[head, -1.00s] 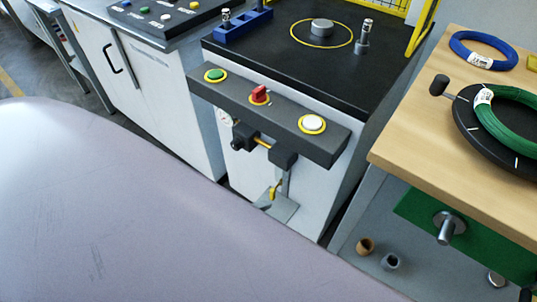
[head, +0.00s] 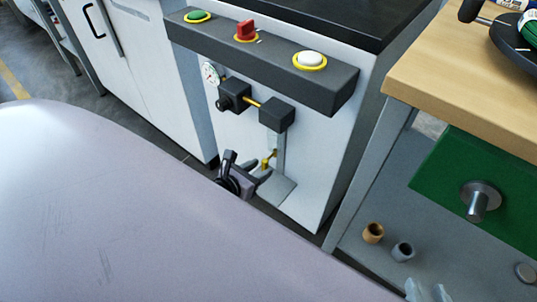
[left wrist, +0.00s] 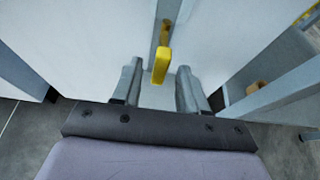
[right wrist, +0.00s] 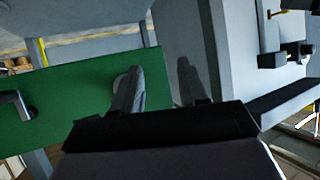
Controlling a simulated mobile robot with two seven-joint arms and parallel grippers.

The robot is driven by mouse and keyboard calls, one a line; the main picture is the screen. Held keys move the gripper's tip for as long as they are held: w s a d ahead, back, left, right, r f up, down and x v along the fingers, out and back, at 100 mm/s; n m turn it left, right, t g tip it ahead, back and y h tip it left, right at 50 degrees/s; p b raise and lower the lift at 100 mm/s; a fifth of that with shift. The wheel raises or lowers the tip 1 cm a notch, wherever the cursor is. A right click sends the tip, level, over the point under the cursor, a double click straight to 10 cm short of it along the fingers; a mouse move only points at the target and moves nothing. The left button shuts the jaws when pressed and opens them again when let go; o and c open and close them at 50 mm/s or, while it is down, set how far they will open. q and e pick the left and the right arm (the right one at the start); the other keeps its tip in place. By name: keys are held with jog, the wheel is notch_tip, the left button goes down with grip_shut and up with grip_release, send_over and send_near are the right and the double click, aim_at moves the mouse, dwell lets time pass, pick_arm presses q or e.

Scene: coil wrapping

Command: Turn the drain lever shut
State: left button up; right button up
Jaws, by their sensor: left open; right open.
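The yellow drain lever (head: 266,161) sits low on the white cabinet front, at the bottom of a pipe, above a grey plate. In the left wrist view the lever (left wrist: 161,66) stands upright between the two fingers of my left gripper (left wrist: 160,78), with a gap on both sides. In the head view my left gripper (head: 246,168) is open right beside the lever and partly covers its surroundings. My right gripper (right wrist: 160,75) is open and empty, facing the green panel and a grey surface. Its fingertips also show at the bottom edge of the head view (head: 428,291).
A dark control bar (head: 270,62) with a green button, red switch and white button juts out above the lever. A pressure gauge (head: 210,74) and black valve blocks (head: 277,114) hang below it. A wooden bench (head: 460,85) with a green panel (head: 440,178) stands right.

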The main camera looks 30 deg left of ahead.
aim_at(263, 168)
pick_arm(q)
jog(key=shift+b+x, duration=0.65)
jog(key=shift+x, duration=1.85)
grip_shut()
